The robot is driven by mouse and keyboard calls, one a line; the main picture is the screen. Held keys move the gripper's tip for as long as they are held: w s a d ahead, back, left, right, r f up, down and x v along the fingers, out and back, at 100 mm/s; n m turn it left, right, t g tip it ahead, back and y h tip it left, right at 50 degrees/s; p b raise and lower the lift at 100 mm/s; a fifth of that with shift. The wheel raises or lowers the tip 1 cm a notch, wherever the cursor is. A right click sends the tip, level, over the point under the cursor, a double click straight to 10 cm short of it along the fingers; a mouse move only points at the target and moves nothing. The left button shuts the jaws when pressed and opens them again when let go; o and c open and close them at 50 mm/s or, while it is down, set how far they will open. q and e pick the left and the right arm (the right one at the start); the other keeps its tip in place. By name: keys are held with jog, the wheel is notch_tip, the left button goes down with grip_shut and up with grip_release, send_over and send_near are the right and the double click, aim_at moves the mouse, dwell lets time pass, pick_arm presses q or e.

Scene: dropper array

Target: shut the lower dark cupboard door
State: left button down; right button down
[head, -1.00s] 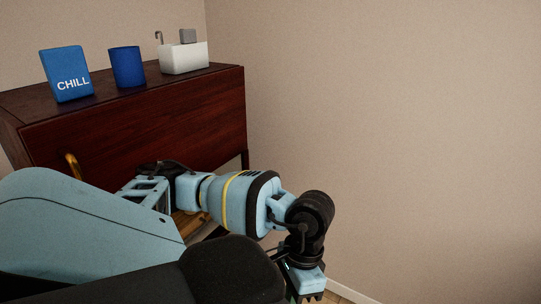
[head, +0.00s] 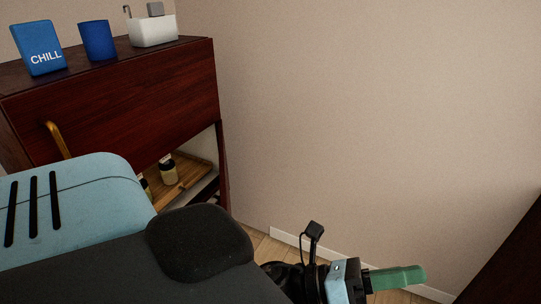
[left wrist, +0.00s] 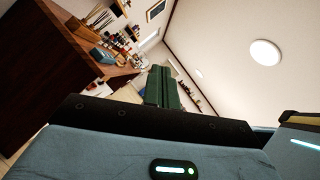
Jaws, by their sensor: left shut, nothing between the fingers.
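The dark red-brown cupboard (head: 120,105) stands at the left of the head view. Its upper front is closed and has a gold handle (head: 58,140). The lower compartment is open at its right part, showing a wooden tray (head: 188,175) and small bottles (head: 168,170). A dark wood panel (head: 515,265) cuts the lower right corner; I cannot tell whether it is the lower door. My left gripper (head: 412,276) has green fingers, shut and empty, between the cupboard and that panel, low near the floor in the picture. The fingers also show in the left wrist view (left wrist: 164,88). My right gripper is not in view.
A blue CHILL box (head: 40,48), a blue cup (head: 98,40) and a white holder (head: 153,31) stand on the cupboard. A bare wall (head: 370,120) lies behind. The left wrist view shows a dark wood surface (left wrist: 35,75) and a cluttered counter (left wrist: 90,45).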

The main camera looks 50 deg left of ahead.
pick_arm(q)
jog(key=s+a+f+n+g+y, duration=0.1)
jog(key=a+f+n+y, duration=0.55)
jog(key=f+n, duration=0.35)
jog(key=a+f+n+g+y, duration=0.1)
jog(key=a+f+n+y, duration=0.55)
jog(key=n, duration=0.65)
jog(key=s+d+f+n+g, duration=0.1)
jog(key=s+f+n+g, duration=0.1)
jog(key=s+f+n, duration=0.3)
jog(key=s+d+f+n+g, duration=0.1)
jog(key=s+f+n+g, duration=0.2)
jog(key=s+f, duration=0.9)
notch_tip(320, 180, down, 7)
jog(key=n, duration=0.3)
jog(key=shift+s+d+n+y, duration=0.25)
jog(key=shift+n+y, duration=0.05)
jog(key=shift+w+f, duration=0.1)
